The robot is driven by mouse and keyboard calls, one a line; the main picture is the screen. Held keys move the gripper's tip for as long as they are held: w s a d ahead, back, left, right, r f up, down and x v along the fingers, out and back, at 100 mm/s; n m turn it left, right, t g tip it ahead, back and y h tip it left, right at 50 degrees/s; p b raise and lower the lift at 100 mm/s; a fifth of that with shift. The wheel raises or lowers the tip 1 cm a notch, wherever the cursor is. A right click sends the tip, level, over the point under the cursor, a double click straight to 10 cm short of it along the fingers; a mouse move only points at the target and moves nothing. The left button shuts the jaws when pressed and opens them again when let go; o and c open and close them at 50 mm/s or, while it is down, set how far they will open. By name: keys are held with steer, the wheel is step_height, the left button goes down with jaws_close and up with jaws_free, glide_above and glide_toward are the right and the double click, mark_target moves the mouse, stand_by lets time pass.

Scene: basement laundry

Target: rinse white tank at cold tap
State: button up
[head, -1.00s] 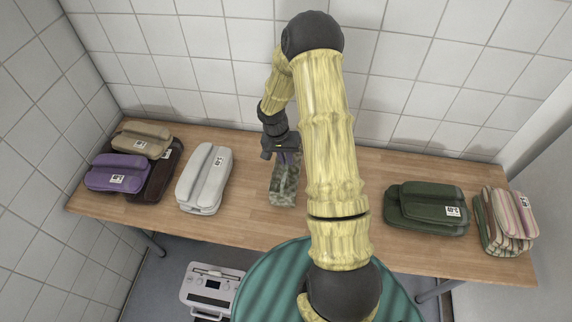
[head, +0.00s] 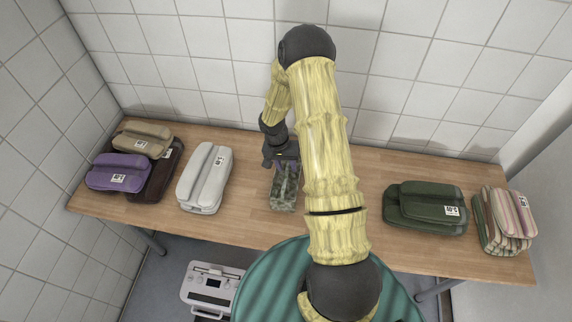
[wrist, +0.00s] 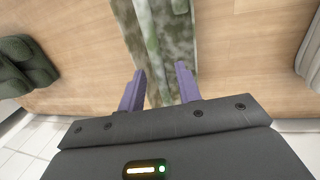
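A white folded bundle with a printed tag (head: 205,178) lies on the left half of the wooden table in the head view. It is the only white bundle on the table. A mottled grey-green item (head: 285,196) lies near the table's middle, right of the white bundle. My gripper (head: 284,165) is over this mottled item, apart from the white bundle. In the wrist view the two purple fingers (wrist: 160,78) are spread, with the mottled item (wrist: 165,35) below and between them. Whether they touch it cannot be told. No tap is in view.
Beige (head: 143,139), purple (head: 118,173) and dark brown (head: 157,180) bundles are piled at the table's left end. Dark green (head: 425,207) and striped (head: 505,219) bundles lie at the right. A tiled wall backs the table. A grey device (head: 212,286) stands on the floor.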

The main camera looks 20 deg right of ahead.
steer(key=shift+r, duration=0.1)
step_height(320, 180, up, 12)
steer(key=w+a+b, duration=0.1)
steer(key=a+b, duration=0.1)
steer(key=shift+w, duration=0.2)
stand_by(0.6)
steer(key=s+a+r+n+t, duration=0.1)
steer(key=s+a+r+n, duration=0.1)
steer(key=s, duration=0.3)
steer(key=s+a+r+n+t+y, duration=0.1)
steer(key=s+a+r+n, duration=0.1)
steer(key=s+r, duration=0.3)
steer(key=s+a+r+n+t, duration=0.1)
steer(key=s+a+r+n, duration=0.1)
steer(key=s+a+r, duration=0.2)
steer(key=s, duration=0.3)
steer(key=shift+r+n+t+y, duration=0.2)
steer(key=shift+n+t+y, duration=0.2)
steer(key=shift+a+f, duration=0.1)
